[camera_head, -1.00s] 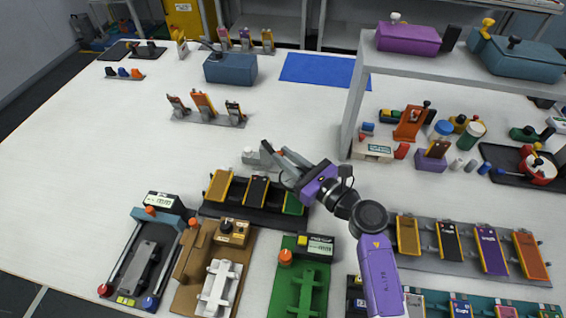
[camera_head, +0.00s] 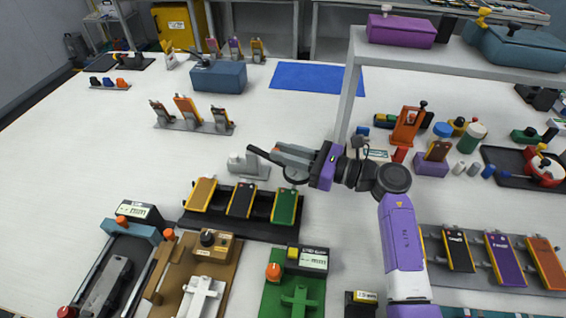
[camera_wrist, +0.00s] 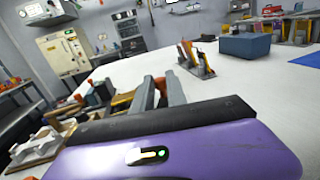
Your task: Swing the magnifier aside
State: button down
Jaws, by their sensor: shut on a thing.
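The magnifier has a pale grey base (camera_head: 246,166) on the table behind the cell rack and a dark round lens ring (camera_head: 296,180) to its right. My gripper (camera_head: 274,153) is at the ring and shut on the magnifier; the fingers hide the exact grip point. The ring is beyond the rack's right end. The rack (camera_head: 225,227) holds a yellow, a dark and a green pouch cell (camera_head: 285,206), all uncovered in the head view. In the wrist view my fingers (camera_wrist: 160,88) point forward, and the magnifier cannot be told clearly.
A raised shelf (camera_head: 440,57) with purple and teal cases stands to the right. Fixtures, including a green one (camera_head: 292,295), line the front. A blue box (camera_head: 218,76) and blue mat (camera_head: 317,77) lie at the back.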

jog(key=shift+w+n+g+b, duration=0.25)
jog(key=shift+n+g+b, duration=0.15)
jog(key=shift+b, duration=0.15)
jog(key=shift+d+r+y, duration=0.1)
jog(key=shift+y, duration=0.2)
jog(key=c, duration=1.3)
grip_release()
notch_tip(320, 180, up, 20)
jog(key=shift+f, duration=0.1)
